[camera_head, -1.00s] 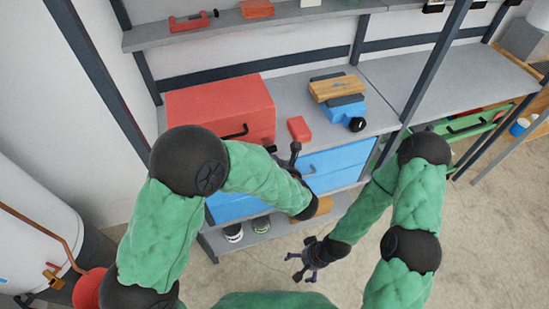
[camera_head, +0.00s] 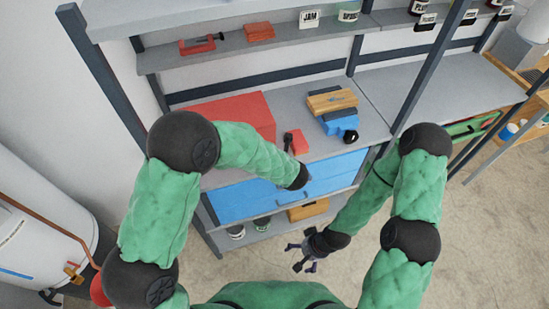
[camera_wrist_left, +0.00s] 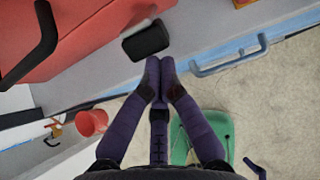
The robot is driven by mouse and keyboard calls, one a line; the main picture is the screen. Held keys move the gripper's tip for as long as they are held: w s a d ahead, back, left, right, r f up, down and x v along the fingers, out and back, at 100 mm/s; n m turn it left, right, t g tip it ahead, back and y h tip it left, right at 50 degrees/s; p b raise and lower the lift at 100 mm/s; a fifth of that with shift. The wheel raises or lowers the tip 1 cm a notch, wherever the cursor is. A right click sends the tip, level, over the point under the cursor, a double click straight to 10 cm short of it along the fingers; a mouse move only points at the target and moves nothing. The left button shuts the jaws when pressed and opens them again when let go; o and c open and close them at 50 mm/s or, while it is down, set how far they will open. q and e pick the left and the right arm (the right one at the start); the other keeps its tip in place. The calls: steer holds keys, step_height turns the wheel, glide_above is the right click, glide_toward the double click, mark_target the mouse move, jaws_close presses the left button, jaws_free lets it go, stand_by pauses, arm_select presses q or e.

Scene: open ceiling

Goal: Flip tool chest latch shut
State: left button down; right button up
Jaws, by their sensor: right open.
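The red tool chest (camera_head: 240,108) sits on the worktop at left, partly hidden by my left arm. In the left wrist view, its red front (camera_wrist_left: 90,30) shows with a black bar handle (camera_wrist_left: 35,45). A black flat piece (camera_wrist_left: 146,40), which looks like the latch, sticks out at the chest's lower edge. My left gripper (camera_wrist_left: 159,68) has its fingertips together just below this piece; I cannot tell whether they touch it. In the head view this gripper is mostly hidden by its arm. My right gripper (camera_head: 303,252) hangs open and empty over the floor.
A small red box (camera_head: 299,141) and a stack of wooden and blue items (camera_head: 336,110) stand right of the chest. Blue drawers (camera_head: 335,172) lie below the worktop. A shelf (camera_head: 270,42) runs above.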

arm_select(q)
steer(key=w+r+g+p, duration=0.1)
steer(key=p, duration=0.3)
steer(key=w+r+g+h+p, duration=0.1)
steer(key=r+g+p, duration=0.1)
steer(key=p, duration=0.3)
steer(key=shift+w+a+r, duration=0.1)
steer(key=shift+w+a, duration=0.05)
steer(key=shift+a, duration=0.25)
steer(key=shift+r+p, duration=0.75)
steer(key=shift+p, duration=0.05)
